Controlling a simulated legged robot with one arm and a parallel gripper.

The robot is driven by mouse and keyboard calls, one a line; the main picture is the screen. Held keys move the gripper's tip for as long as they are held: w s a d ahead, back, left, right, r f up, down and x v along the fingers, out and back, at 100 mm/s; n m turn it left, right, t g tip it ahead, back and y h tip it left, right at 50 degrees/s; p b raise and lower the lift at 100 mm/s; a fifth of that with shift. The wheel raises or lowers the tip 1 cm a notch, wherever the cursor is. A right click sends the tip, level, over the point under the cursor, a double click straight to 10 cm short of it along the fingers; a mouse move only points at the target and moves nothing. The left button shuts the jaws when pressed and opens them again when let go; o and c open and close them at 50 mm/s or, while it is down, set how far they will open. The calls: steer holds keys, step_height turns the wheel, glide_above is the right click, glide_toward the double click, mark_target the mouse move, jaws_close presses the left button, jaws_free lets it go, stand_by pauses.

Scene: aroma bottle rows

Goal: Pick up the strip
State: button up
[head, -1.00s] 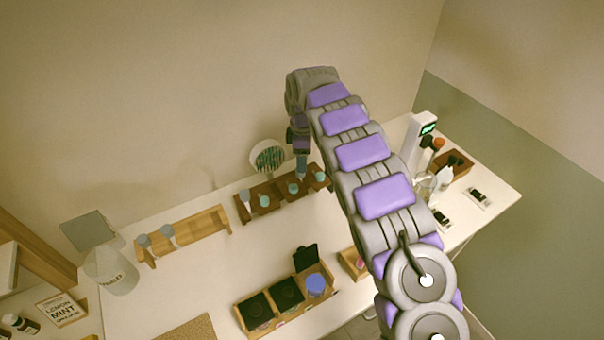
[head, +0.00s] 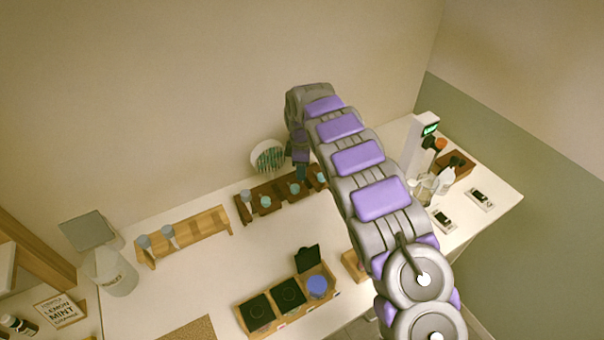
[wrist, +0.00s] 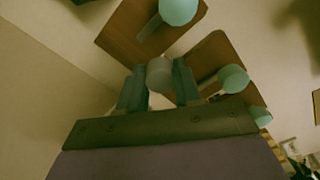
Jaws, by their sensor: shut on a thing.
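My gripper (head: 302,172) points down over the dark wooden rack (head: 273,209) at the back of the table. In the wrist view its two blue-grey fingers (wrist: 160,88) stand on either side of a grey, round-ended strip (wrist: 159,74), shut on it. The strip's lower part is hidden behind the gripper body. Pale teal round-topped pieces (wrist: 233,79) stand around it by brown wooden boards (wrist: 205,55). In the head view teal tops (head: 265,202) show in the dark rack; the held strip is too small to make out there.
A round white holder with green stripes (head: 257,147) stands behind the rack. A light wooden rack (head: 203,228) with two grey-topped pieces is to the left. The table between is clear.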

steer(key=shift+a, duration=0.2)
steer(key=shift+c, duration=1.2)
steer(key=shift+d, duration=0.1)
steer(key=shift+r, duration=0.65)
step_height(320, 180, up, 17)
steer(key=p, duration=0.2)
steer(key=shift+p, duration=0.4)
steer(key=shift+f, duration=0.15)
